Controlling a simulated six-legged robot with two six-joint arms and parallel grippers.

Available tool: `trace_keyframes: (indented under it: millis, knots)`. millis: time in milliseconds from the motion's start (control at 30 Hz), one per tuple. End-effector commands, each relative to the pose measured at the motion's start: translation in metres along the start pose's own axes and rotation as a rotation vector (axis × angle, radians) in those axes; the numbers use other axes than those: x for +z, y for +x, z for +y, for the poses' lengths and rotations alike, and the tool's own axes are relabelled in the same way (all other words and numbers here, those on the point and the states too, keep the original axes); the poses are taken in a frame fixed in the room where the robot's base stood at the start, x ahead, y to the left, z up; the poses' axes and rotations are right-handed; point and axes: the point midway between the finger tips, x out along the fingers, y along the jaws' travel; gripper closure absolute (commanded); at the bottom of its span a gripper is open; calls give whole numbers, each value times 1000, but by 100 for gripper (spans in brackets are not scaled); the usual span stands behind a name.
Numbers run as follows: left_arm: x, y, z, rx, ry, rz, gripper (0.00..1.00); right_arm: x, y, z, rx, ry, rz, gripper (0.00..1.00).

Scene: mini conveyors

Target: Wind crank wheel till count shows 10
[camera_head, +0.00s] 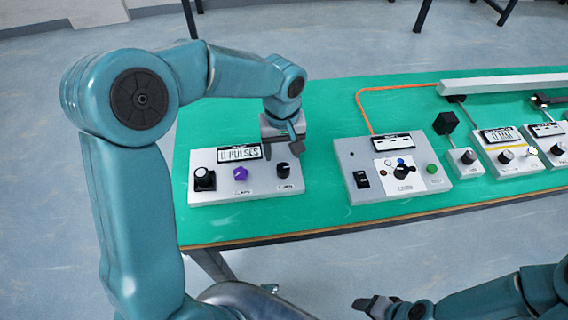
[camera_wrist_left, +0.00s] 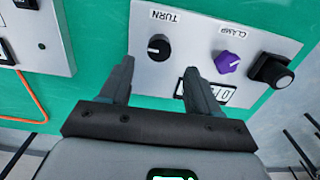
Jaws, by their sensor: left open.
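A white box (camera_head: 223,197) at the left of the green table carries a count display (camera_head: 239,153) reading "0 PULSES". It has a large black knob (camera_head: 204,178) at left, a purple knob (camera_head: 240,173) and a smaller black knob (camera_head: 283,170) at right. In the left wrist view, upside down, the small black knob (camera_wrist_left: 159,47) is labelled TURN and the purple knob (camera_wrist_left: 228,62) CLAMP. I cannot tell which is the crank wheel. My left gripper (camera_head: 287,149) is open and empty above the TURN knob, which shows just beyond its fingertips (camera_wrist_left: 159,68). My right gripper (camera_head: 375,304) is low at the front, its jaws unclear.
A grey box (camera_head: 425,190) with a dial, a black switch and a green button stands right of the white box, with a gap between. An orange cable (camera_head: 360,108) runs behind it. Several smaller devices and a white rail (camera_head: 500,83) are farther right.

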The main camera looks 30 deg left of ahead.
Motion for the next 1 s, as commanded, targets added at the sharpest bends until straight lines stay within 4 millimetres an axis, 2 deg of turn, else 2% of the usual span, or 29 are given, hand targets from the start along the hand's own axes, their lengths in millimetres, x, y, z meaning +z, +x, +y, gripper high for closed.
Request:
trace_keyframes:
  millis: [33, 100, 300, 467, 700, 733, 900, 1000]
  knots:
    - [1, 14, 0, -4, 1, -4, 38, 0, 2, 0, 0, 0, 0, 36]
    - [0, 28, 0, -3, 2, -4, 38, 0, 2, 1, 0, 0, 0, 36]
    - [-2, 58, 2, -1, 1, -2, 38, 0, 3, 1, 0, 0, 0, 36]
    - [-3, 67, 3, 1, 2, 0, 38, 0, 4, 1, 0, 0, 0, 36]
    - [-4, 68, 4, 1, 2, 0, 38, 0, 4, 1, 0, 0, 0, 36]
    - [-4, 68, 4, 1, 1, 0, 41, 0, 4, 1, 0, 0, 0, 36]
    - [-4, 68, 4, 0, 1, 0, 94, 0, 4, 1, 0, 0, 0, 36]
    - [-4, 68, 4, 0, 2, 0, 94, 0, 4, 1, 0, 0, 0, 36]
